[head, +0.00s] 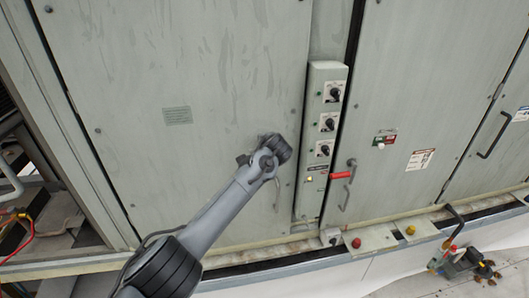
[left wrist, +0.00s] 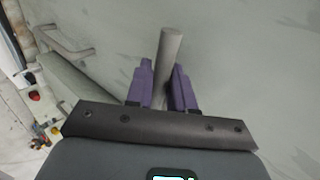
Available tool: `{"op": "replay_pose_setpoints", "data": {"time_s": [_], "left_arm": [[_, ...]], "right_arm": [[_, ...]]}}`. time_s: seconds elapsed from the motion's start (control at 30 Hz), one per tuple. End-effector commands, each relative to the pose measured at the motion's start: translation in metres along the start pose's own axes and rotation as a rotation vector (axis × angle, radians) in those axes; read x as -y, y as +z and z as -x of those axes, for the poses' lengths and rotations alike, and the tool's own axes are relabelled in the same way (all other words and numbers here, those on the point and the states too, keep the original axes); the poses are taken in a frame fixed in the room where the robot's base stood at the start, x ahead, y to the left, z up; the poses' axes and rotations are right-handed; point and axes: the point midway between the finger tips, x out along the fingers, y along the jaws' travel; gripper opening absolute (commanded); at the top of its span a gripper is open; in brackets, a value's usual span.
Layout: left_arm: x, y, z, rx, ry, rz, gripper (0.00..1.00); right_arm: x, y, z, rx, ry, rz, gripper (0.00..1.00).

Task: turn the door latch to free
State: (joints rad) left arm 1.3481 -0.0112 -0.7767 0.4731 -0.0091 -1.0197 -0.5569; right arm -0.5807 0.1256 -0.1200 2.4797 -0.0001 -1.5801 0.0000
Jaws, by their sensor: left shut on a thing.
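The door latch is a plain grey bar (left wrist: 170,58) standing out from the grey-green door in the left wrist view. My left gripper (left wrist: 162,88) has its purple fingers on either side of the bar and is shut on it. In the head view my left arm reaches in from the bottom, with its wrist (head: 266,157) against the right part of the large door (head: 200,80). The wrist hides the fingers and the latch there. My right gripper is in neither view.
Coloured knobs line the sill (head: 375,238).

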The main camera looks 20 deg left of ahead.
Motion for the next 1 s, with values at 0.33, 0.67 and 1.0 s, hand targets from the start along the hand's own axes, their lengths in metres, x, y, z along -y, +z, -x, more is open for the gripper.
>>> {"op": "replay_pose_setpoints", "data": {"time_s": [0.33,0.67,1.0], "left_arm": [[0.0004,0.0010,-0.0001,0.024,0.002,-0.036,0.00],[-0.0001,0.0008,-0.0003,0.024,0.002,-0.036,0.32],[0.0008,-0.0001,0.0008,0.022,0.001,-0.035,0.39]], "right_arm": [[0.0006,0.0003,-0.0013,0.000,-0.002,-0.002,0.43],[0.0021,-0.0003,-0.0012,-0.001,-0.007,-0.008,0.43],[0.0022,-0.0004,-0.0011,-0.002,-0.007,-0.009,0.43]]}}
